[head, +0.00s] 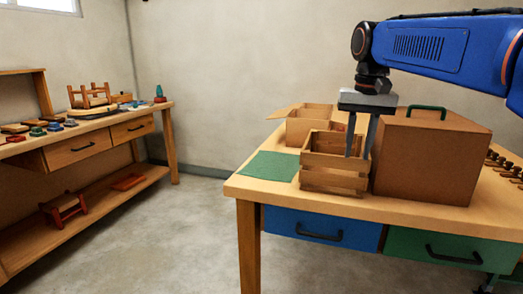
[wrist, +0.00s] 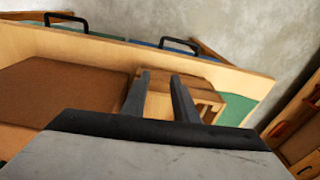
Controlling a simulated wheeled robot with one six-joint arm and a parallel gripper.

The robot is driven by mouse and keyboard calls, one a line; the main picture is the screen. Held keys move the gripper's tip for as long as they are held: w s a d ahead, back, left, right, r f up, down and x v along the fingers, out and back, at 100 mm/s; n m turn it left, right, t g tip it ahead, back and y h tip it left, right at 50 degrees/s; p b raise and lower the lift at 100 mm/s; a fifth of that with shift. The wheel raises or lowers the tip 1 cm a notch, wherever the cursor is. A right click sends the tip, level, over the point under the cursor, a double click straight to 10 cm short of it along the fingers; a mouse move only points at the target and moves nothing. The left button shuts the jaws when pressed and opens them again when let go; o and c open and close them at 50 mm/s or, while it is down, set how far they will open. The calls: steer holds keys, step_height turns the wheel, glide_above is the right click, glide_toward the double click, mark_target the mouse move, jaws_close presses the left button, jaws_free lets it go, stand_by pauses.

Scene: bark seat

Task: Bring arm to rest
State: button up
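My gripper (head: 358,152) hangs downward from my blue arm above the table at the right of the head view. Its two grey fingers are spread apart with nothing between them. They overlap the right side of a small slatted wooden crate (head: 333,181), next to a large brown box (head: 430,160). I cannot tell whether the tips reach below the crate's rim. In the wrist view my gripper (wrist: 160,76) also shows open, with the crate (wrist: 205,95) behind the fingers and the brown box (wrist: 70,95) to the left.
A green mat (head: 268,166) lies left of the crate, and an open carton (head: 305,128) stands behind it. Several small dark-topped pieces (head: 505,165) stand at the far right. A workbench (head: 75,148) with small items is along the left wall. Floor between is clear.

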steer(key=s+d+f+n+t, duration=0.1)
steer(key=s+d+f+t, duration=0.1)
steer(key=s+f, duration=1)
steer(key=s+d+f+n+t, duration=0.1)
steer(key=s+d+f, duration=0.1)
steer(key=s+f, duration=1.1)
steer(key=shift+d+f+n+t, duration=0.15)
steer(key=shift+f+n+t, duration=0.1)
steer(key=shift+n+t, duration=0.15)
steer(key=shift+d, duration=0.1)
